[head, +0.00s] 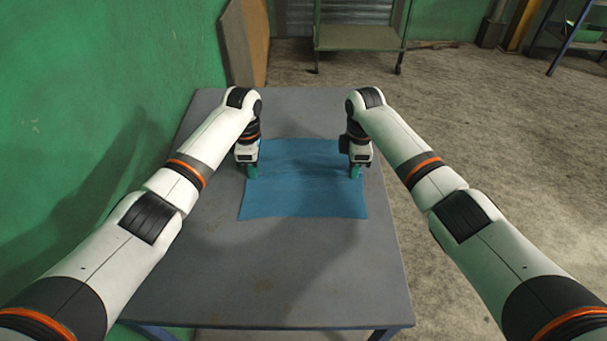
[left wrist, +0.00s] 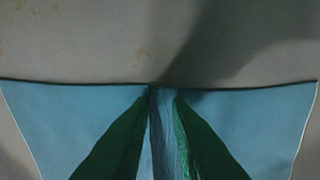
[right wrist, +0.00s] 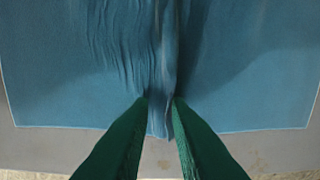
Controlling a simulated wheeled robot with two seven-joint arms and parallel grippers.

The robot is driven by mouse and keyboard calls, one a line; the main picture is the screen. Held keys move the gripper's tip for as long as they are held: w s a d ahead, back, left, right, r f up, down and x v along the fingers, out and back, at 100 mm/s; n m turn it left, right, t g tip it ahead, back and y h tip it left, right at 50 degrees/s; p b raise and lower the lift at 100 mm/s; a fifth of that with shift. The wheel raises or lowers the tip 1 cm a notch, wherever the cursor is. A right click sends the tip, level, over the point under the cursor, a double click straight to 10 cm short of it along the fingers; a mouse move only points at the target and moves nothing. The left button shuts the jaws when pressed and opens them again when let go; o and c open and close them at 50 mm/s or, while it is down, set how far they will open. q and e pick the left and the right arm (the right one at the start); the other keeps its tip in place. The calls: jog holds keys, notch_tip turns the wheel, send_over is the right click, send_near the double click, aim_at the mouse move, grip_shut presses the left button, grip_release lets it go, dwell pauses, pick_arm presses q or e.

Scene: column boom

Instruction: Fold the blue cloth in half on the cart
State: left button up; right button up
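The blue cloth (head: 303,195) lies spread on the grey cart top (head: 270,270), with faint creases across it. My left gripper (head: 251,174) points down at the cloth's left edge. In the left wrist view its green fingers (left wrist: 161,100) are shut on a raised ridge of cloth (left wrist: 60,120) near the edge. My right gripper (head: 354,174) points down at the right edge. In the right wrist view its fingers (right wrist: 161,99) are shut on a bunched ridge of cloth (right wrist: 60,90), with wrinkles running from it. The fingers hide part of each pinch.
A green wall (head: 90,110) stands close along the cart's left side. A brown board (head: 246,42) leans there behind the cart. A green trolley (head: 358,37) stands further back on the concrete floor. The cart top nearest me is bare.

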pick_arm(q)
grip_shut()
pick_arm(e)
grip_shut()
